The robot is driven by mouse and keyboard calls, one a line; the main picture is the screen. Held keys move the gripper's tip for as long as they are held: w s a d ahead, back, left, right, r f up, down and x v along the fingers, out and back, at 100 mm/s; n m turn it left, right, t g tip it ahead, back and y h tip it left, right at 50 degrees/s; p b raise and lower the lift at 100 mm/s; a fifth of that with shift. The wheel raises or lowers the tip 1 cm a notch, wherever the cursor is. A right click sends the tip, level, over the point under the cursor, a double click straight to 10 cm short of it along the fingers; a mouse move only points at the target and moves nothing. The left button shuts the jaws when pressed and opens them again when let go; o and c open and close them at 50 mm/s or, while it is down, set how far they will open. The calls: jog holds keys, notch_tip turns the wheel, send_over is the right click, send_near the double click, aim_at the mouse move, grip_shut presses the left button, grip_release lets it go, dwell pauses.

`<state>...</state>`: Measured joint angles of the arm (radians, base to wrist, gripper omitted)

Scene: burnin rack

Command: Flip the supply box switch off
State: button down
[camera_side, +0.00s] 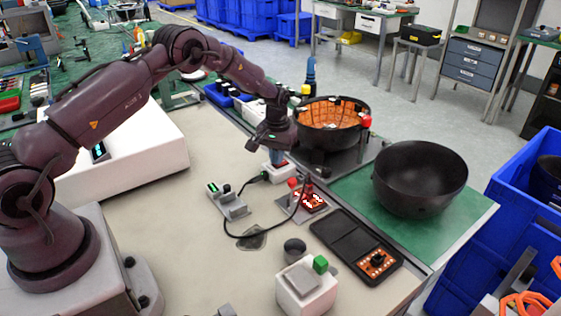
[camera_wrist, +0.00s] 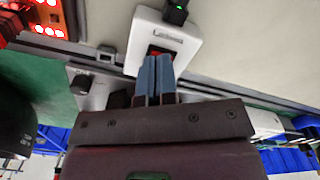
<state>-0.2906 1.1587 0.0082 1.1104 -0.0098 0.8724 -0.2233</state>
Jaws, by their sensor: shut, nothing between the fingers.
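The supply box is a small white box (camera_side: 283,176) on the table, below my gripper in the side view. In the wrist view the white box (camera_wrist: 190,40) has a label and a red switch (camera_wrist: 154,49), partly covered by my fingertips. A black plug with a green light (camera_wrist: 177,12) sits at its far end. My gripper (camera_side: 277,157) points down at the box. In the wrist view my gripper (camera_wrist: 155,60) is shut and empty, its fingertips over or against the switch. I cannot tell whether they touch it, or which way the switch is tipped.
A red-lit board (camera_side: 314,201) stands right of the box; its lights also show in the wrist view (camera_wrist: 47,17). A black cable (camera_side: 236,233) loops over the table. A black bowl (camera_side: 420,178) stands at the right, and an orange-lined basket (camera_side: 335,113) behind.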

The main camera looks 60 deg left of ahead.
jog(key=shift+f, duration=0.2)
jog(key=shift+r, duration=3.5)
jog(key=shift+s+d+f+m+g, duration=0.15)
jog(key=shift+s+f, duration=0.25)
jog(key=shift+s, duration=0.15)
jog(key=shift+s+d+f+m+g, duration=0.15)
jog(key=shift+s+f, duration=0.2)
jog(key=shift+s, duration=0.2)
jog(key=s+d+r+m+t, duration=0.1)
jog(key=s+d+r+t, duration=0.1)
jog(key=s+d+r, duration=0.3)
jog(key=s+d+r+m+t, duration=0.2)
jog(key=s+d+r, duration=0.3)
jog(key=s+r, duration=0.7)
jog(key=s+d+r+m+t, duration=0.2)
jog(key=s+d+r, duration=0.3)
jog(key=s+r, duration=0.3)
jog(key=s, duration=0.4)
jog(key=shift+r, duration=0.4)
